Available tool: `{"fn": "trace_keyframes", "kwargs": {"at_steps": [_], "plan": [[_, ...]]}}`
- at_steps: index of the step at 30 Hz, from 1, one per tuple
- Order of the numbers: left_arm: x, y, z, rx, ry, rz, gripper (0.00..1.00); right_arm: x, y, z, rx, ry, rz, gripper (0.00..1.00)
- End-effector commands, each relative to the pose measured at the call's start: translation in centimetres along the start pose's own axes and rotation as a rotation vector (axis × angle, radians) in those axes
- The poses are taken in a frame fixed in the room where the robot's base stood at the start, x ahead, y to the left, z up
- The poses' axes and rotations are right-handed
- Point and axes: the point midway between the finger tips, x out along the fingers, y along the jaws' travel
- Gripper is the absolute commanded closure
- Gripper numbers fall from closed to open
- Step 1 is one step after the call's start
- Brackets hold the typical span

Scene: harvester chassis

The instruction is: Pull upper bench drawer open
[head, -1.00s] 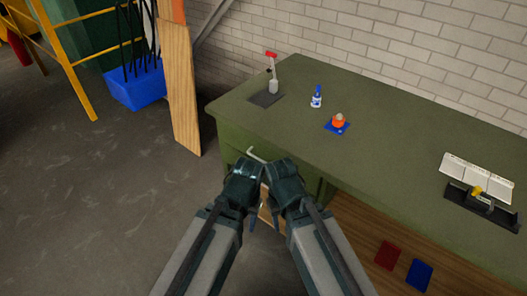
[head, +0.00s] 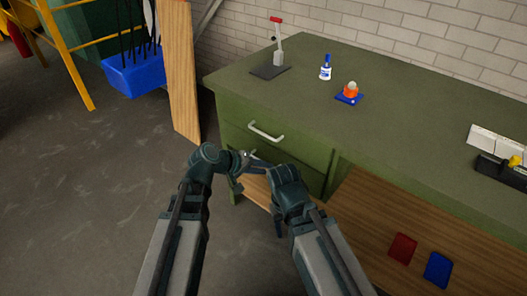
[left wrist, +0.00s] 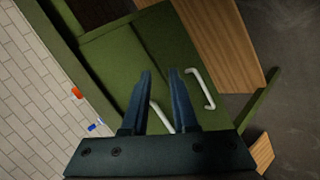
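The green bench (head: 390,115) has two drawers at its left end, both looking shut. The upper drawer (head: 234,113) has a pale bar handle (head: 265,132), clear of my grippers in the head view. In the left wrist view, the upper handle (left wrist: 160,117) shows beyond and between my left fingers, partly hidden. The lower handle (left wrist: 209,90) is to their right. My left gripper (left wrist: 159,78) is open and empty, with a narrow gap; in the head view it is below the upper handle. My right gripper (head: 280,218) is in front of the drawers; its fingers are unclear.
A red-handled tool (head: 278,45), a blue-and-white bottle (head: 325,68) and an orange item on a blue base (head: 350,91) stand on the bench. Red (head: 402,248) and blue (head: 438,269) items lie on the wooden shelf below. A plank (head: 181,75) leans at left; floor there is clear.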

Motion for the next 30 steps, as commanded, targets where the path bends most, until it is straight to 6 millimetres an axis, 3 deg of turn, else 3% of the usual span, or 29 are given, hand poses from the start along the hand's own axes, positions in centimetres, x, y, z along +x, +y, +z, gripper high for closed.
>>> {"fn": "trace_keyframes", "kwargs": {"at_steps": [1, 3, 10, 14, 20, 23, 30], "plan": [[1.2, -1.9, -1.7, -0.065, 0.06, 0.066, 0.73, 3.2, -0.3, -0.2, 0.0, 0.0, 0.0, 0.5], [0.9, -2.5, -4.2, -0.151, 0.138, 0.158, 0.73, 4.9, -0.5, -0.3, 0.0, 0.0, 0.0, 0.5], [-1.0, -4.2, -9.9, -0.352, 0.31, 0.362, 0.73, 8.4, -0.8, -0.5, 0.0, 0.0, 0.0, 0.5], [-1.8, -4.6, -11.2, -0.398, 0.348, 0.406, 0.73, 8.8, -0.8, -0.5, 0.0, 0.0, 0.0, 0.5], [-1.9, -4.4, -11.5, -0.406, 0.354, 0.415, 0.73, 8.8, -0.8, -0.5, 0.0, 0.0, 0.0, 0.5], [-1.1, -4.2, -11.9, -0.405, 0.352, 0.415, 0.73, 9.0, -0.9, -0.5, 0.0, 0.0, 0.0, 0.5], [3.0, -2.8, -13.8, -0.403, 0.35, 0.414, 0.73, 10.0, -1.0, -0.6, 0.0, 0.0, 0.0, 0.5]]}}
